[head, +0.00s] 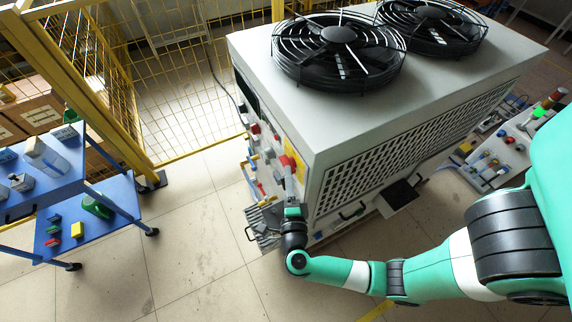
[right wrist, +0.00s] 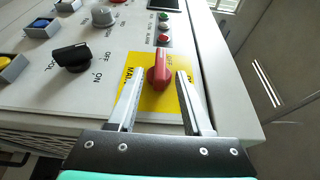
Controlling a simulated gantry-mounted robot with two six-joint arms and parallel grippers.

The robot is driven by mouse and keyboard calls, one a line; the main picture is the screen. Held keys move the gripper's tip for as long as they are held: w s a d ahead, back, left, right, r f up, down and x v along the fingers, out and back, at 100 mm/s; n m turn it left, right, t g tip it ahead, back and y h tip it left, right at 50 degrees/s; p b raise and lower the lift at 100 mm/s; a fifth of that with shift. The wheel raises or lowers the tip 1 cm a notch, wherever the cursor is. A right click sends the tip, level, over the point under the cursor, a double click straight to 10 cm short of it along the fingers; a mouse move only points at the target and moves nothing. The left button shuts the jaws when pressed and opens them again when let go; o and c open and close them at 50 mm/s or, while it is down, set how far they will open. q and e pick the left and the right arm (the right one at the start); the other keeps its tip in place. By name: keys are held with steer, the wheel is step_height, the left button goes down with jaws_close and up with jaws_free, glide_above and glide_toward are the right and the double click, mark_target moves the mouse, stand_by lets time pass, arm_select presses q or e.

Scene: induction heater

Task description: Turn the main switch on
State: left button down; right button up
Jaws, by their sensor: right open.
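The main switch (right wrist: 159,70) is a red rotary knob on a yellow plate (right wrist: 134,76) on the heater's light control panel. In the right wrist view my right gripper (right wrist: 157,84) is open, with one finger on each side of the red knob. I cannot tell whether either finger touches it. In the head view the yellow plate (head: 294,163) shows near the front corner of the heater cabinet (head: 335,130), with my right gripper (head: 291,200) close by it. The fingertips are hard to make out there. My left gripper is not in view.
A black knob (right wrist: 72,57) marked OFF and ON, a grey knob (right wrist: 103,16) and small indicators (right wrist: 163,39) share the panel. Black fans (head: 338,50) top the cabinet. A blue cart (head: 100,215) stands at left before a yellow mesh fence (head: 160,75). The floor between is clear.

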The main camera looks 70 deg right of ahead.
mark_target(286, 164)
steer(key=x, duration=0.5)
steer(key=shift+w, duration=0.1)
jaws_close()
